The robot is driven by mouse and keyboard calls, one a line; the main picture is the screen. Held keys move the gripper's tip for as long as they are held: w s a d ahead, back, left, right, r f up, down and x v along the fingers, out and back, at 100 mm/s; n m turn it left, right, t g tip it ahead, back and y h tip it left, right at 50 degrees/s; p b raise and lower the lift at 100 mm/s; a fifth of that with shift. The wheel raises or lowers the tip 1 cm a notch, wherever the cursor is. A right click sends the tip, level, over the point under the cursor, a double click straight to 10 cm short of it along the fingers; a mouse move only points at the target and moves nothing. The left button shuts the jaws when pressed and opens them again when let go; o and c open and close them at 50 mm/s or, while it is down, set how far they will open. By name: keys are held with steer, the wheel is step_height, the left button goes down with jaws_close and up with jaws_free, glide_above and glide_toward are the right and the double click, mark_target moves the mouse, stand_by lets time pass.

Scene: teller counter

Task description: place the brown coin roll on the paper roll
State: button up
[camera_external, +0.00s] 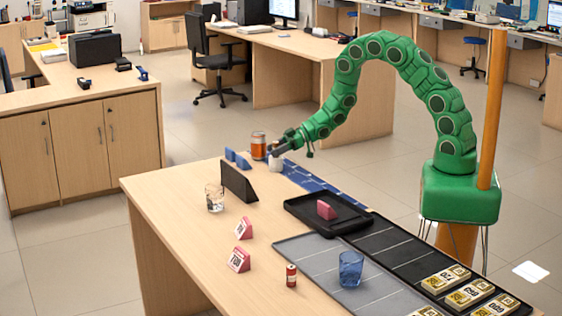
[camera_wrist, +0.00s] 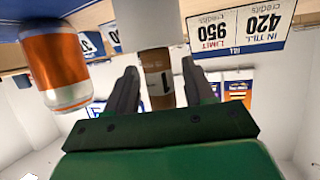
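The brown coin roll (camera_wrist: 159,82) stands between the two fingers of my gripper (camera_wrist: 158,72) in the wrist view, which is upside down. The white paper roll (camera_wrist: 142,22) shows at its end, lined up with it; the two appear to touch. Thin gaps show between fingers and coin roll, so my gripper looks open around it. In the external view my gripper (camera_external: 279,150) is at the counter's far edge, just above the white paper roll (camera_external: 275,164). The coin roll cannot be made out there.
An orange can (camera_external: 258,146) stands close beside the paper roll; it also shows in the wrist view (camera_wrist: 57,65). Blue tent signs (camera_external: 237,159), a dark upright panel (camera_external: 239,182) and a glass (camera_external: 215,198) are nearby. A black tray (camera_external: 298,207) holds a pink block.

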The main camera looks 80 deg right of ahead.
stand_by(0.3)
steer(key=shift+r, duration=0.15)
steer(key=v, duration=1.2)
